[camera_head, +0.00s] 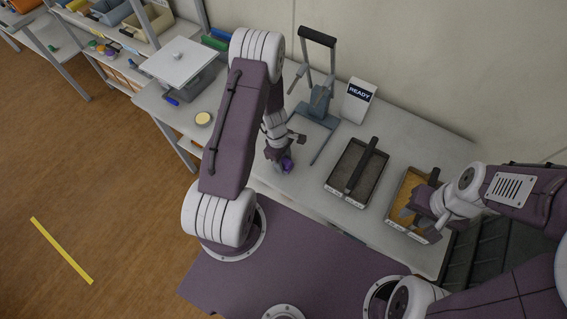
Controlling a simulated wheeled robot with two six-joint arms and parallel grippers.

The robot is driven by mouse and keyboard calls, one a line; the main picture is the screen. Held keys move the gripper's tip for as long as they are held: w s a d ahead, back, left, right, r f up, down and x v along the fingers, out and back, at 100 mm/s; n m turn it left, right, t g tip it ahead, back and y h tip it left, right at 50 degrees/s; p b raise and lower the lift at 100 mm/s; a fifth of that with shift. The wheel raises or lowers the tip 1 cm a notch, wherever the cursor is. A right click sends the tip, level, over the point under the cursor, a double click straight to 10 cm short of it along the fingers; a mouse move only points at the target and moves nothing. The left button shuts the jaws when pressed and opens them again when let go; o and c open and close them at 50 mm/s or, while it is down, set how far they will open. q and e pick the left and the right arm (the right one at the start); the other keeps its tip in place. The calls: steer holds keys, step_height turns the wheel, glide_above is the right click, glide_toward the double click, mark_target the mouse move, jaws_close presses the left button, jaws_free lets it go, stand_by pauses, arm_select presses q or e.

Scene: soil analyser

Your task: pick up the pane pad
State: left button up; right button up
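My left gripper points down close above the table top, left of the dark tray. I cannot tell whether its fingers touch or hold the purple piece. My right gripper (421,212) is over the tray of yellow-brown soil (407,188) at the right. Its fingers are too small and overlapped to read.
A dark soil tray (336,194) with a bar across it stands mid-table. Behind it are a grey lever press (319,100) and a white READY sign (358,103). A lidded grey box (185,80) and a round yellowish dish (203,119) are at the left.

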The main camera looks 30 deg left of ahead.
mark_target(285, 160)
arm_select(q)
steer(key=shift+w, duration=0.1)
jaws_close()
step_height(285, 160, up, 4)
steer(key=shift+r+p, duration=0.1)
steer(key=shift+p, duration=0.65)
steer(key=s+d+r+b, duration=0.1)
steer(key=s+d+r, duration=0.5)
steer(key=d, duration=0.3)
steer(key=shift+s+d+r, duration=0.25)
steer(key=shift+s+r, duration=0.15)
steer(key=shift+o, duration=1.4)
jaws_free()
steer(key=shift+c, duration=1.4)
